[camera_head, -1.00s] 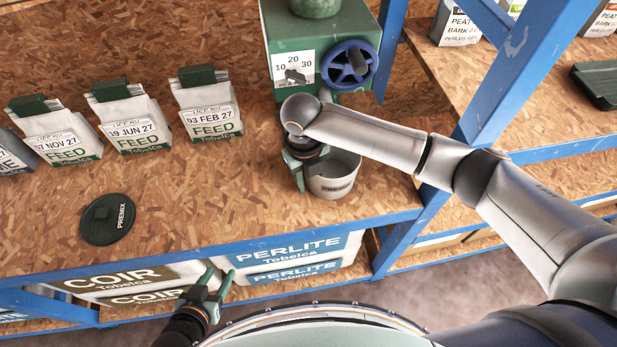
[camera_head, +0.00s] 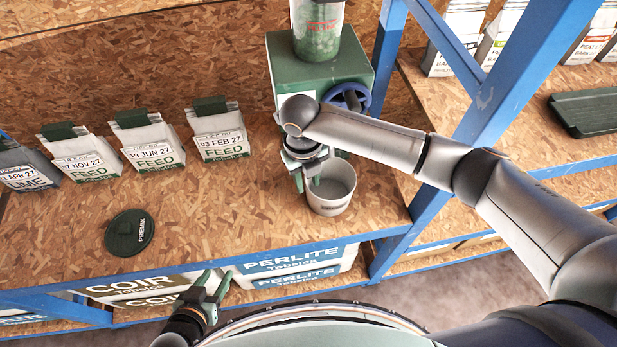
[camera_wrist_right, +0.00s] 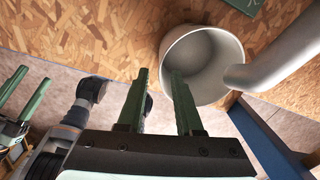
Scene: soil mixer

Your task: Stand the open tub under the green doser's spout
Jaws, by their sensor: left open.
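The open tub (camera_head: 331,196), pale grey and empty-looking, stands upright on the shelf in front of the green doser (camera_head: 350,73). In the right wrist view the tub (camera_wrist_right: 206,84) is ahead and to the right. A thick grey pipe, apparently the spout (camera_wrist_right: 275,66), ends over its opening there; in the head view my right arm hides the spout. My right gripper (camera_head: 306,188) is open at the tub's left side, its green fingers apart with nothing clearly between them. One finger overlaps the tub's wall; contact cannot be told. My left gripper (camera_head: 213,282) is open and empty, low in front of the shelf.
A dark green PREMIX lid (camera_head: 130,233) lies on the shelf to the left. Several feed bags (camera_head: 147,143) stand behind it. A blue handwheel (camera_head: 350,97) is on the doser. A blue upright (camera_head: 425,205) stands right of the tub. The shelf between lid and tub is clear.

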